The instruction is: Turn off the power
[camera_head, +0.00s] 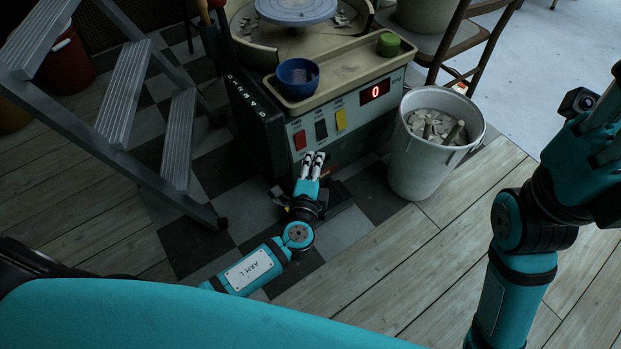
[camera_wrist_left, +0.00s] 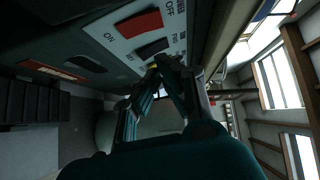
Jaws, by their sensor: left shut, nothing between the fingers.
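The pottery wheel machine's front panel (camera_head: 352,110) carries a red switch (camera_head: 300,140), a black switch (camera_head: 321,129) and a yellow switch (camera_head: 341,119). A lit red display (camera_head: 375,91) reads 0. In the left wrist view the red switch (camera_wrist_left: 139,23) sits between ON and OFF labels, with the black switch (camera_wrist_left: 152,48) beside it. My left gripper (camera_head: 314,155) is shut and empty, just below and in front of the panel; its fingertips (camera_wrist_left: 166,64) appear near the black switch. Contact cannot be told. My right gripper (camera_head: 600,140) is partly visible at the right edge, its fingertips unclear.
A grey bucket of scraps (camera_head: 436,145) stands right of the machine. A blue bowl (camera_head: 298,80) and a green pot (camera_head: 388,44) sit on the tray ledge (camera_head: 345,72). A metal stepladder (camera_head: 125,95) stands at left. The plank floor in front (camera_head: 400,265) is clear.

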